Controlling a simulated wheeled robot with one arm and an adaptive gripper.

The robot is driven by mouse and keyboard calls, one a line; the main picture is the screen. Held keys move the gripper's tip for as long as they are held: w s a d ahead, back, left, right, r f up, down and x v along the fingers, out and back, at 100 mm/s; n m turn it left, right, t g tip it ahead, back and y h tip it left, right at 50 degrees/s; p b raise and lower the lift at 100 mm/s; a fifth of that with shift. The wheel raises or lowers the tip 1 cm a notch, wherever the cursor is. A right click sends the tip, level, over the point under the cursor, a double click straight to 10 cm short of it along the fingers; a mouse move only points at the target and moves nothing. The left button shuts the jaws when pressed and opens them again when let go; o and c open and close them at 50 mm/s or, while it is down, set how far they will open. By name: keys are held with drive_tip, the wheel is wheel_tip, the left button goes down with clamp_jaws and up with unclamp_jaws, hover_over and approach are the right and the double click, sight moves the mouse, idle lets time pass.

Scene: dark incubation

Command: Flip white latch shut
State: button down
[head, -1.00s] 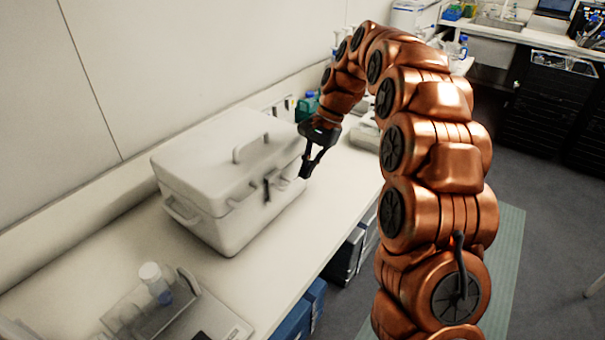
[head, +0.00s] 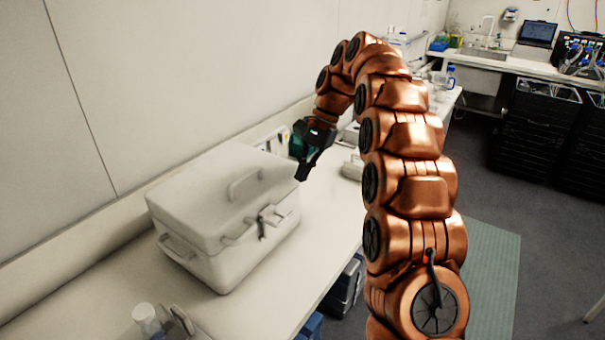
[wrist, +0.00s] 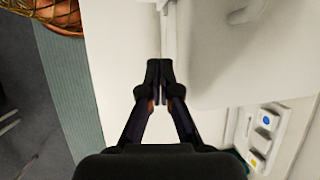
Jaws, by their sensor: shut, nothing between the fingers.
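A white lidded box (head: 215,262) stands on the bench in the head view, its lid down and a carrying handle (head: 245,185) on top. The white latch (head: 270,213) is on its front face, with a dark narrow piece (head: 262,229) hanging at it. I cannot tell whether the latch is fully closed. My gripper (head: 302,176) is beside the box's right end, right of and above the latch, apart from it. In the wrist view my gripper (wrist: 159,68) is shut and empty, its fingertips together. The box (wrist: 225,85) fills the upper right there; the latch is not clear.
The white bench (head: 318,225) is clear right of the box. A bottle with a white cap (head: 146,318) stands near the front left. A white device with coloured buttons (wrist: 262,135) lies beyond the box in the wrist view. The wall runs close behind the box.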

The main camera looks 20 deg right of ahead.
drive_tip(key=shift+w+r, duration=0.15)
drive_tip(key=shift+r, duration=0.2)
drive_tip(key=s+a+f+n+h, duration=0.1)
drive_tip(key=s+n+h, duration=0.15)
drive_tip(key=s, duration=1.15)
drive_tip(key=s+a+f+n+h, duration=0.1)
drive_tip(key=s+n, duration=0.3)
drive_tip(key=s, duration=1.1)
drive_tip(key=s+d+f+n, duration=0.1)
drive_tip(key=s+f, duration=0.2)
drive_tip(key=s, duration=0.3)
drive_tip(key=s+d+f+n+h, duration=0.1)
drive_tip(key=s+f+n, duration=0.1)
drive_tip(key=s, duration=0.5)
drive_tip(key=shift+s+d+f, duration=0.15)
drive_tip(key=shift+f, duration=0.35)
